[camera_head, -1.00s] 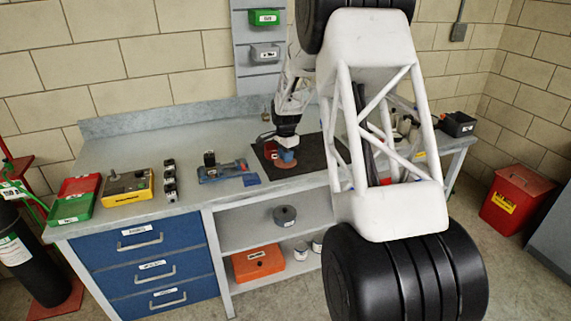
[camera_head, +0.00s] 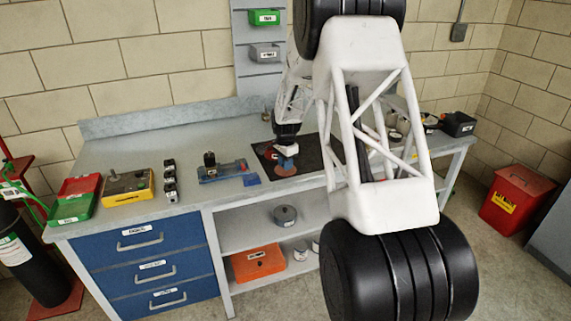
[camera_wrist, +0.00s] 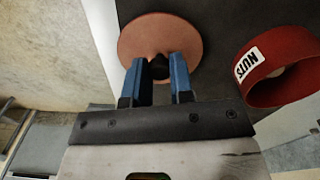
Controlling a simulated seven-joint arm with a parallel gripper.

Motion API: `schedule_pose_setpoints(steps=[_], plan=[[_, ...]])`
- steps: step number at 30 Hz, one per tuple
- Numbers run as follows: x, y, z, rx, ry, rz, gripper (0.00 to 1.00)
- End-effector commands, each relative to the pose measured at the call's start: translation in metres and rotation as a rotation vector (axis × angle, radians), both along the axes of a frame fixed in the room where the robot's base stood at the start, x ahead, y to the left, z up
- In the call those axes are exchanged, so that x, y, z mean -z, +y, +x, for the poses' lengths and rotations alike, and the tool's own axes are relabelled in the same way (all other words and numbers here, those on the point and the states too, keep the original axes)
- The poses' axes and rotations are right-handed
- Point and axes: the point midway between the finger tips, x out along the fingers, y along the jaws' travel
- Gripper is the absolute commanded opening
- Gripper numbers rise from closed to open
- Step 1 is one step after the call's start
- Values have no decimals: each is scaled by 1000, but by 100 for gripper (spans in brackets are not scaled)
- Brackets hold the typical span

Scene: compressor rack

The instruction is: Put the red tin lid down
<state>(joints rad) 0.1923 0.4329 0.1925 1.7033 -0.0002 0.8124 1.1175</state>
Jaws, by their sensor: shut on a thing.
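The red tin lid is a flat, reddish disc (camera_wrist: 138,38) with a dark knob at its middle. My gripper (camera_wrist: 160,70) has its two blue fingers shut on the knob in the wrist view. In the head view the lid (camera_head: 285,170) shows below my gripper (camera_head: 286,158), over the front part of the dark mat. I cannot tell whether the lid touches the mat. The open red tin labelled NUTS (camera_wrist: 258,72) is right of the lid in the wrist view, apart from it.
The dark mat (camera_head: 312,146) lies on the grey workbench (camera_head: 130,150). A blue block (camera_head: 251,180), a blue fixture (camera_head: 222,173) and a yellow box (camera_head: 128,188) stand to the left. My arm hides much of the bench's right part.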

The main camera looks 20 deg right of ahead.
Motion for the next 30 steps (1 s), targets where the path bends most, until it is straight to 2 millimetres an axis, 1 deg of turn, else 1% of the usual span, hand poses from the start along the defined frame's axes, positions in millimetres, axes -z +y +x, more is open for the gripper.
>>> schedule_pose_setpoints(steps=[7,8,12,23,26,30], plan=[[3,0,0,0,0,0,0],[3,0,0,0,0,0,26],[3,0,0,0,0,0,47],[1,0,0,0,0,0,47],[-3,0,0,0,0,0,47],[-14,0,0,0,-1,0,47]])
